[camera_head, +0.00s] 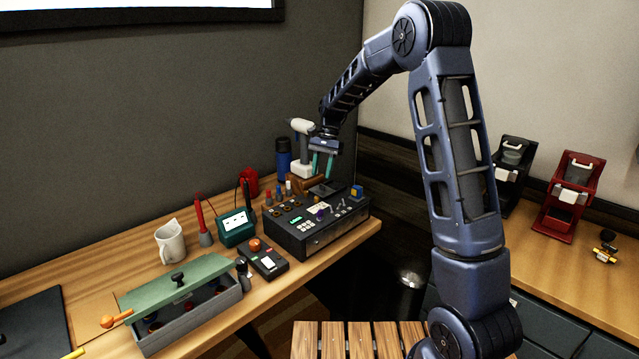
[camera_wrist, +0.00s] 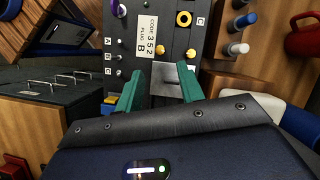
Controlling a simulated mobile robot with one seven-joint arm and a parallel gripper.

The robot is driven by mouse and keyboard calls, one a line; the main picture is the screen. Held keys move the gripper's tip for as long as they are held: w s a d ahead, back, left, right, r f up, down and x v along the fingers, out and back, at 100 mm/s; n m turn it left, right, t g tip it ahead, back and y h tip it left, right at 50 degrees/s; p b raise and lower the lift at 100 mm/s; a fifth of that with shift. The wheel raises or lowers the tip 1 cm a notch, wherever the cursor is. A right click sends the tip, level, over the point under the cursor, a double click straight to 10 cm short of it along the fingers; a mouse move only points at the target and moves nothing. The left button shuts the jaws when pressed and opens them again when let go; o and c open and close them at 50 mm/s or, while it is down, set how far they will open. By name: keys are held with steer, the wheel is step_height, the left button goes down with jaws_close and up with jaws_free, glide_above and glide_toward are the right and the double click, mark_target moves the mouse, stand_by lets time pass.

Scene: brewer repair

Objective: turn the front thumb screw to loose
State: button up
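My gripper (camera_head: 321,174) has two teal fingers pointing down over the back of a black panel box (camera_head: 300,245). In the wrist view the fingers (camera_wrist: 160,100) are apart, with nothing seen held between them. A grey metal plate (camera_wrist: 166,75) shows on the box just beyond the fingertips. I cannot pick out the front thumb screw for certain in either view.
A blue bottle (camera_head: 283,158) stands behind. Black (camera_head: 512,165) and red (camera_head: 568,195) brewers stand on the right counter.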

steer(key=shift+v, duration=1.1)
steer(key=s+d+r+n+t, duration=0.1)
steer(key=s+d+r+t, duration=0.1)
steer(key=s+d+r, duration=0.6)
steer(key=s+d+r+n+t, duration=0.2)
steer(key=s+d+r, duration=0.2)
steer(key=s+d, duration=0.45)
steer(key=s+d+f+n+t+h, duration=0.1)
steer(key=s+d+t, duration=0.1)
steer(key=s+d, duration=0.4)
steer(key=s+d+f+n+t+h, duration=0.1)
steer(key=s+d+t, duration=0.1)
steer(key=s+d, duration=0.4)
steer(key=s, duration=0.5)
steer(key=shift+s+t, duration=0.25)
steer(key=shift+t, duration=0.05)
